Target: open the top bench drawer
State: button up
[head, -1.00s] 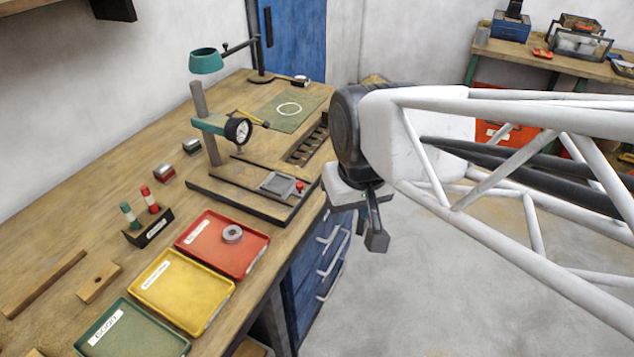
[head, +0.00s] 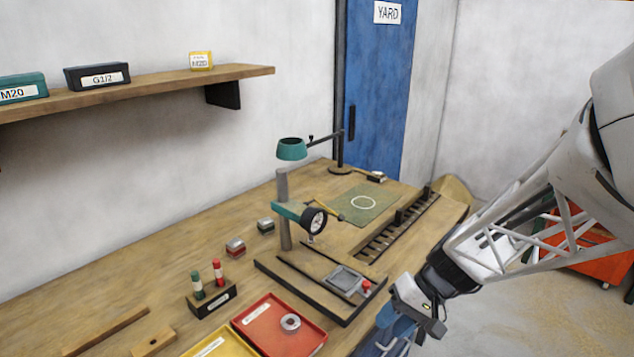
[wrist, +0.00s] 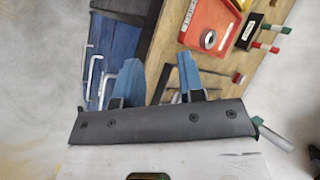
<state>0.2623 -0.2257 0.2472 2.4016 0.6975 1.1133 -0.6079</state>
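The blue bench drawers (wrist: 124,40) show in the upper left of the wrist view, with several pale bar handles (wrist: 95,72). The drawer fronts look flush, with no drawer visibly pulled out. In the head view the drawers are mostly hidden below the bench edge and behind my gripper. My gripper (wrist: 158,60) has two blue fingers set wide apart with nothing between them. In the wrist view its left finger overlaps the drawer side and its right finger overlaps the bench. In the head view my gripper (head: 396,328) points down beside the bench's front edge; contact cannot be told.
The wooden bench (head: 130,275) carries a drill stand (head: 284,215), a red tray (head: 265,325) with a metal ring (head: 290,323), a yellow tray (head: 222,347) and a marker block (head: 212,300). A blue door (head: 375,90) stands behind. The floor (head: 520,320) right of the bench is partly clear.

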jog(key=w+d+f+m+t+y, duration=0.1)
jog(key=w+d+f+t, duration=0.3)
jog(key=f, duration=0.4)
jog(key=w+d+f+m+t+y, duration=0.1)
jog(key=w+d+f+m+t, duration=0.3)
jog(key=d+f, duration=0.3)
jog(key=w+d+f+m+t+y, duration=0.1)
jog(key=w+d+f+m+t, duration=0.1)
jog(key=f, duration=0.7)
jog(key=w+d+t, duration=0.1)
jog(key=w+d, duration=0.1)
jog(key=d, duration=0.1)
jog(key=shift+w+d+f+m+t, duration=0.2)
jog(key=shift+d+f+m+t, duration=0.1)
jog(key=shift+d+m+t, duration=0.1)
jog(key=shift+a, duration=0.1)
jog(key=shift+x, duration=3.85)
jog(key=shift+r, duration=0.1)
grip_shut()
